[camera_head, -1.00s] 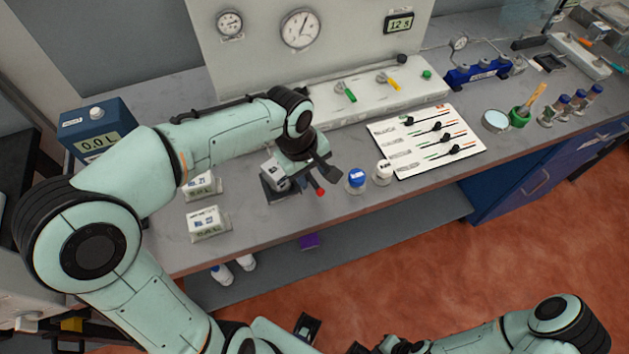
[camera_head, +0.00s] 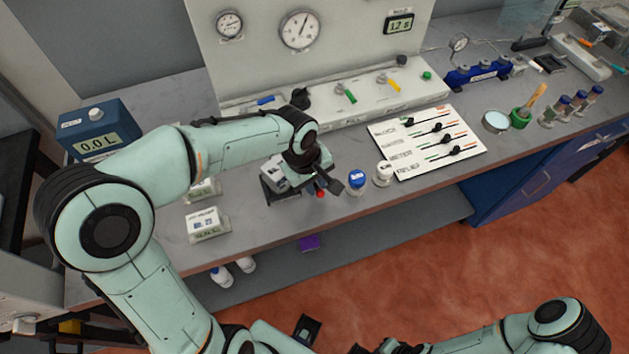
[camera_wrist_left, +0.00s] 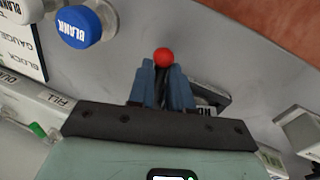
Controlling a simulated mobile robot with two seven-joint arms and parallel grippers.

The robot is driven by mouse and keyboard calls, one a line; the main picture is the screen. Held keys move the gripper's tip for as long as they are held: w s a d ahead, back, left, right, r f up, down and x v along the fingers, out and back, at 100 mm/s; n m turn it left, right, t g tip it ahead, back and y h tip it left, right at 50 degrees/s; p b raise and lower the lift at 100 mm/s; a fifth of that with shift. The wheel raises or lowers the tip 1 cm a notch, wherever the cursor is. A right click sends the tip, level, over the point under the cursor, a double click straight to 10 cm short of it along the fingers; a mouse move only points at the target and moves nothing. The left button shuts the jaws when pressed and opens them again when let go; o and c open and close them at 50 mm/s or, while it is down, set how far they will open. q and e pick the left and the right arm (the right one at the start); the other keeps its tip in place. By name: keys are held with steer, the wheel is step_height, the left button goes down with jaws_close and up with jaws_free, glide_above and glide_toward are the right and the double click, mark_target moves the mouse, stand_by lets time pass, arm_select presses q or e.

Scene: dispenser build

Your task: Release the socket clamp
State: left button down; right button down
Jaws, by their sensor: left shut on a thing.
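The socket clamp (camera_head: 276,181) is a small grey and dark block near the bench's front edge, partly behind my left wrist. Its lever ends in a red ball (camera_head: 320,193). In the left wrist view the red ball (camera_wrist_left: 164,57) shows just beyond the fingertips. My left gripper (camera_wrist_left: 164,85) is shut on the clamp lever, just below the ball; its fingers hide most of the lever. Whether the clamp jaw is open is hidden. My right arm lies low at the bottom right; its dark end is cut off by the lower edge, so its fingers cannot be made out.
A blue-capped bottle (camera_head: 357,181) and a white-capped bottle (camera_head: 383,172) stand close right of the gripper. A white slider panel (camera_head: 428,142) lies beyond them. A white labelled box (camera_head: 207,224) sits left of the clamp. A valve rail (camera_head: 365,103) runs behind.

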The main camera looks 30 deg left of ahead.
arm_select(q)
steer(key=shift+s+a+m, duration=0.1)
steer(key=shift+s+m, duration=0.05)
steer(key=shift+m, duration=0.45)
steer(key=shift+s+a+m, duration=0.25)
steer(key=shift+a+m, duration=0.05)
steer(key=shift+d, duration=0.1)
arm_select(e)
steer(key=shift+s+a, duration=0.35)
arm_select(q)
steer(key=c, duration=1.1)
jaws_free()
step_height(320, 180, up, 13)
steer(key=s+a+p, duration=0.1)
steer(key=s, duration=0.1)
steer(key=shift+a, duration=0.3)
arm_select(e)
steer(key=shift+w+r, duration=0.5)
steer(key=shift+r, duration=0.4)
